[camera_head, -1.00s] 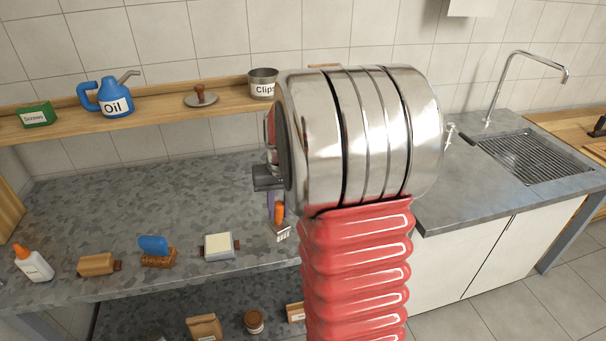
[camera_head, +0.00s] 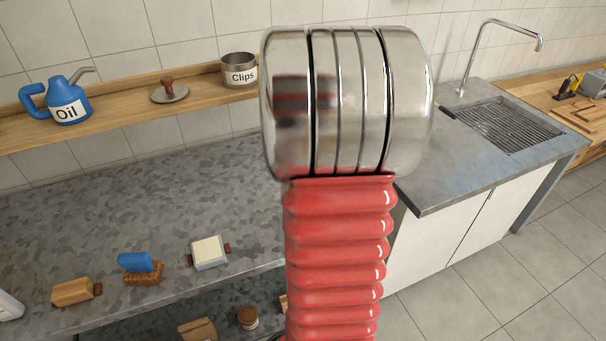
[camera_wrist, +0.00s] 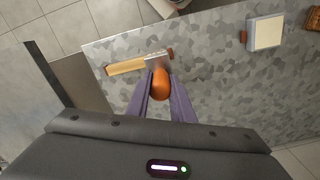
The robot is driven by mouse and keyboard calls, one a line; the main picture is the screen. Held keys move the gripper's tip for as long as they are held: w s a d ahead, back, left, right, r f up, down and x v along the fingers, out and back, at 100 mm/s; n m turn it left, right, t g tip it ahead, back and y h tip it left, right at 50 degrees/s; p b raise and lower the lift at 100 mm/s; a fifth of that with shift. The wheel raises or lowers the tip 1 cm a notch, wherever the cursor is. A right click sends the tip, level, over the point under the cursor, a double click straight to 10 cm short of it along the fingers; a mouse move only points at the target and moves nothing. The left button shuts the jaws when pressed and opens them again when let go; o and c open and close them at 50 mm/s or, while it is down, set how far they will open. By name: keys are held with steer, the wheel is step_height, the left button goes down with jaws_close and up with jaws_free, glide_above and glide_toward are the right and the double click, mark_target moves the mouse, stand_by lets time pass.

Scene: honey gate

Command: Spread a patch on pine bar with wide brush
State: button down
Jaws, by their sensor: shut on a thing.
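My gripper (camera_wrist: 160,92) shows in the wrist view, its two purple fingers shut on the orange handle of the wide brush (camera_wrist: 161,84). The brush's pale, flat head points away from me over the pine bar (camera_wrist: 125,67), near the bar's brown end. I cannot tell whether the bristles touch the wood. The pine bar is a pale yellow strip lying on the grey speckled counter; the brush head covers part of it. No spread patch can be made out. In the head view my arm hides the gripper, the brush and the bar.
A white-topped block (camera_head: 208,252), a brown block with a blue piece (camera_head: 142,268) and a tan block (camera_head: 74,292) stand along the counter (camera_head: 130,210). A shelf (camera_head: 120,115) holds a blue oil can (camera_head: 70,104) and a clips tin (camera_head: 240,72). A sink (camera_head: 508,122) is right.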

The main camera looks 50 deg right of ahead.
steer(key=shift+f, duration=0.6)
step_height(320, 180, down, 3)
steer(key=shift+s+f, duration=0.1)
steer(key=s+d, duration=0.6)
steer(key=d, duration=0.5)
steer(key=shift+s+d+r, duration=0.15)
steer(key=shift+s+r, duration=0.05)
steer(key=shift+s, duration=0.15)
steer(key=shift+r, duration=2.55)
